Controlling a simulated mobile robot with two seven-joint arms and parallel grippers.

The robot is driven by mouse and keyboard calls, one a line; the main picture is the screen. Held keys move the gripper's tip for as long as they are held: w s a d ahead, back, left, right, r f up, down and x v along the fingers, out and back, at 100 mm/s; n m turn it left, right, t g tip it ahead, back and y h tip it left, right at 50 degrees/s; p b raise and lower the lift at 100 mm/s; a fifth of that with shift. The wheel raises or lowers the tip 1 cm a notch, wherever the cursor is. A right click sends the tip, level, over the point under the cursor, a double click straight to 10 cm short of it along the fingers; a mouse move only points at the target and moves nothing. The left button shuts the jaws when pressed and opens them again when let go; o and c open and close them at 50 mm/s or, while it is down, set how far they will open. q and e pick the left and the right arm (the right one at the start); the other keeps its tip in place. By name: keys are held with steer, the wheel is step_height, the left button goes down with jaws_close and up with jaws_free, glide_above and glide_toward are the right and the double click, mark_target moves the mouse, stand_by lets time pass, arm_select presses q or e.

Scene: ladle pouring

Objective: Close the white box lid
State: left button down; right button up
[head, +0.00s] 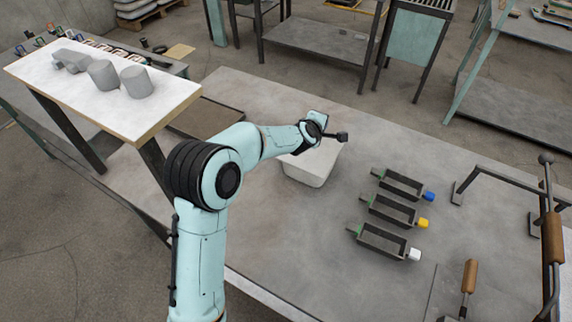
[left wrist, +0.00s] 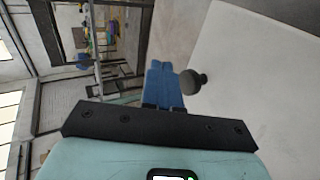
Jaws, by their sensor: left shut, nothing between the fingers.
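A white box (head: 308,173) stands on the grey workbench, left of the dark trays. My left gripper (head: 328,131) is above its far side and partly hides its top. A dark knob on a short stem (head: 342,137) shows right at the gripper. In the left wrist view, the blue fingers (left wrist: 163,82) are together and empty. The dark round knob (left wrist: 192,81) is just right of them, beside a broad white surface (left wrist: 265,75). I cannot tell whether they touch the knob, or how far the lid is open. My right gripper is not in view.
Dark trays with blue, yellow and white ends (head: 380,240) lie right of the box. A metal rack (head: 500,180) and wooden-handled tools (head: 470,275) stand farther right. A white-topped table (head: 60,85) with grey blocks is at left. The bench behind the box is clear.

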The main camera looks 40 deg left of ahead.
arm_select(q)
steer(key=shift+f, duration=0.1)
stand_by(0.5)
steer(key=p+v, duration=0.2)
steer(key=v, duration=1.1)
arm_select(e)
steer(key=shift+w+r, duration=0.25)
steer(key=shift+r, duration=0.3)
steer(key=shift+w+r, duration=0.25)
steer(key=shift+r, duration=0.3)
arm_select(q)
steer(key=shift+s, duration=0.1)
